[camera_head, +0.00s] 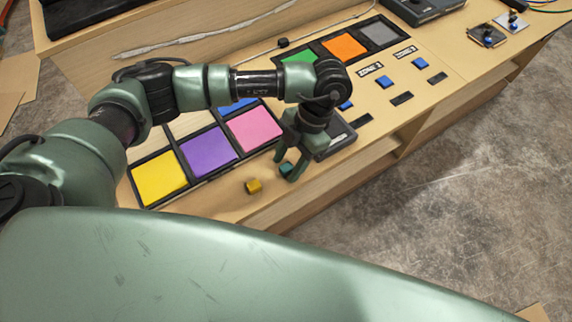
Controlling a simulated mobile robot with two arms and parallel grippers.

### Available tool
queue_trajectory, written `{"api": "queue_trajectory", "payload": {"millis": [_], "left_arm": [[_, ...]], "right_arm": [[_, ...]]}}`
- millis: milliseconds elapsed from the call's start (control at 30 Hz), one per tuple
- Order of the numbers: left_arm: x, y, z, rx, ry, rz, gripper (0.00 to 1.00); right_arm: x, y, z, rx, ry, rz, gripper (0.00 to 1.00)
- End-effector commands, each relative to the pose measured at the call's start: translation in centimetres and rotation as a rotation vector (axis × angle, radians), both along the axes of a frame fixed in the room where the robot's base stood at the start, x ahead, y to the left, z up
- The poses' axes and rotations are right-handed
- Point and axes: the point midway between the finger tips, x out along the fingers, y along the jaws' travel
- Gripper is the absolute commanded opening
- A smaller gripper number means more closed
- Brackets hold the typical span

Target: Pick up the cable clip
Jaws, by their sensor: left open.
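A small black piece (283,42), which looks like the cable clip, sits by the thin grey cable (318,28) at the back of the console. It is too small to make out its shape. My left gripper (287,165) points down near the console's front edge, with its fingers apart. It is well in front of the black piece and not touching it. My right gripper is not in view.
A small yellow block (253,186) lies left of my left gripper. Yellow (160,178), purple (208,152) and pink (254,128) panels lie behind it. Green (300,58), orange (344,47) and grey (380,34) panels are farther back. Blue buttons (384,82) stand on the right.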

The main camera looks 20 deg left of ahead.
Motion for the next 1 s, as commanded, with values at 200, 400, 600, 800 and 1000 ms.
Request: {"api": "queue_trajectory", "payload": {"millis": [200, 400, 600, 800, 1000], "left_arm": [[0.0, 0.0, -0.1, -0.001, -0.001, 0.0, 0.47], [0.0, 0.0, -0.1, -0.001, -0.001, 0.0, 0.0], [0.0, 0.0, 0.0, -0.001, -0.001, 0.0, 0.0], [0.0, -0.1, 0.4, -0.002, -0.001, -0.001, 0.0], [0.1, -0.1, 2.9, -0.004, -0.004, -0.002, 0.0]], "right_arm": [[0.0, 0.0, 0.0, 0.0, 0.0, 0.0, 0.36], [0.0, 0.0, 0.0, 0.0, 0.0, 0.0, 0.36], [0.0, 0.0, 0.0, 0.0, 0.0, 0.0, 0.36], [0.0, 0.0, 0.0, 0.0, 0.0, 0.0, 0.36], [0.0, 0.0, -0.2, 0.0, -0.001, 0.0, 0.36]]}}
